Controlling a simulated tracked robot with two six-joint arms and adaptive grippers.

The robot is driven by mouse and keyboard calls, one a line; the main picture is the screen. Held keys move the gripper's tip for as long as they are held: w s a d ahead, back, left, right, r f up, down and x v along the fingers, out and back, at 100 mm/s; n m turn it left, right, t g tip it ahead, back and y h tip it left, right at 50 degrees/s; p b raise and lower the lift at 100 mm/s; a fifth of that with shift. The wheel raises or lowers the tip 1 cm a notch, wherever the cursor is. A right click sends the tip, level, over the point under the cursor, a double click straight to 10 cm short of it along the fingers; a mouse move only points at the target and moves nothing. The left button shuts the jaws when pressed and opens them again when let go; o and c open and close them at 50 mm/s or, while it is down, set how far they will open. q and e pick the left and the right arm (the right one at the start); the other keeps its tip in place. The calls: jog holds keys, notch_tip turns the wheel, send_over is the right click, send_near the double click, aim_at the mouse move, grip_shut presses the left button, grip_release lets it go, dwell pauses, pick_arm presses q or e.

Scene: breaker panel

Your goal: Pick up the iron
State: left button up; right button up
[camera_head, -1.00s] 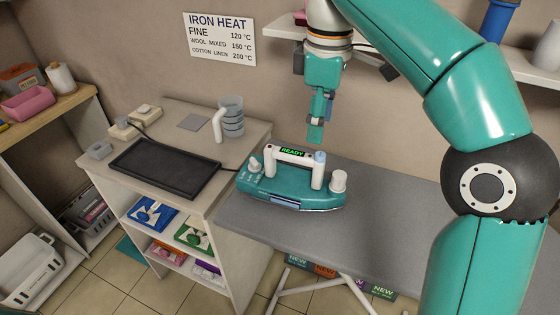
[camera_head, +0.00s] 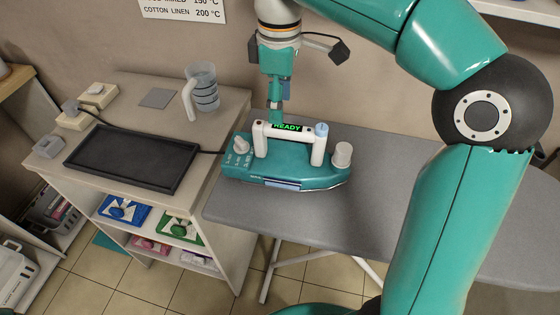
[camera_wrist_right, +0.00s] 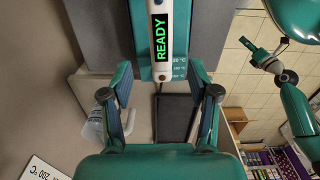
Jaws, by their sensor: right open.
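The teal iron (camera_head: 285,174) stands flat on the grey ironing board, its white handle carrying a green READY display (camera_head: 287,127). My right gripper (camera_head: 275,112) points down at the left part of the handle, close behind it; contact cannot be told in the head view. In the right wrist view, my right gripper (camera_wrist_right: 161,75) is open, with one finger on each side of the handle (camera_wrist_right: 160,40) and gaps between. My left gripper (camera_wrist_right: 258,52) shows small at the right of the wrist view, its jaws unclear; the head view does not show it.
The ironing board (camera_head: 400,180) is clear to the iron's right. A black tray (camera_head: 132,160) lies on the cabinet to the left, with a clear jug (camera_head: 203,88) behind it. A dark cord runs between tray and iron.

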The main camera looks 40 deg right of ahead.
aim_at(279, 126)
jog(key=shift+s+f, duration=0.15)
jog(key=shift+f, duration=0.3)
jog(key=shift+w+f, duration=0.2)
jog(key=shift+f, duration=0.3)
jog(key=shift+f+b, duration=0.3)
jog(key=shift+f, duration=2.05)
jog(key=shift+s, duration=0.1)
jog(key=shift+c, duration=0.3)
grip_shut()
jog(key=shift+r, duration=0.15)
